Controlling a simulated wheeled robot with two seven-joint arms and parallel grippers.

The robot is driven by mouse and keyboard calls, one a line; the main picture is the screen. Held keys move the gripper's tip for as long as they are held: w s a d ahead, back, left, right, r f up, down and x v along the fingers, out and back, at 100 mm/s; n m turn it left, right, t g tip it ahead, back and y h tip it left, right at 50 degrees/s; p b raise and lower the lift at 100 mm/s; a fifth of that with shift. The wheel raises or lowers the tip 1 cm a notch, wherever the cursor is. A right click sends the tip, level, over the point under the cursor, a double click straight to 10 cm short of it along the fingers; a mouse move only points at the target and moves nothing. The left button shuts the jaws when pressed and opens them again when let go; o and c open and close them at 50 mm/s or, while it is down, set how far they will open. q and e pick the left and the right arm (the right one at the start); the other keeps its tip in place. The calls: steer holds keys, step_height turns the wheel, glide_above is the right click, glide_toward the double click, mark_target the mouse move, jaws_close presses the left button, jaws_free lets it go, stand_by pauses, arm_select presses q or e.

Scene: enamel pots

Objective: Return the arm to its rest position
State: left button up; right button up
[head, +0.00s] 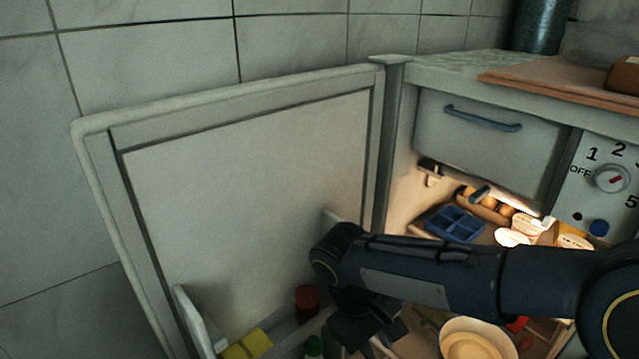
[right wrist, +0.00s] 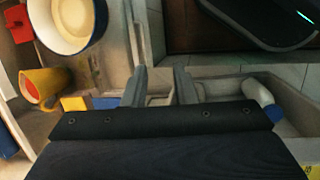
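My right arm (head: 430,273) comes in from the right in the head view and reaches across the front of the open cabinet. Its gripper (head: 362,328) points down between the open door (head: 250,190) and the cabinet's inside, partly hidden by the wrist. In the right wrist view the two fingers of the right gripper (right wrist: 160,75) stand apart with nothing held between them. My left gripper is in neither view.
A cream bowl (head: 472,342), a blue divided tray (head: 453,224) and eggs (head: 490,202) are inside the cabinet. The door's shelf holds a red-topped jar (head: 307,300) and a yellow box (head: 248,344). A yellow mug (right wrist: 45,86) lies left in the wrist view.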

steer(key=s+d+r+m+t+y, duration=0.1)
steer(key=s+d+m+t+y, duration=0.7)
steer(key=s+d, duration=0.4)
step_height(320, 180, up, 30)
steer(key=s+g+p, duration=0.1)
steer(key=p, duration=2.8)
steer(key=shift+a+m+g+p, duration=0.3)
steer(key=shift+a+p, duration=0.05)
steer(key=shift+a, duration=0.1)
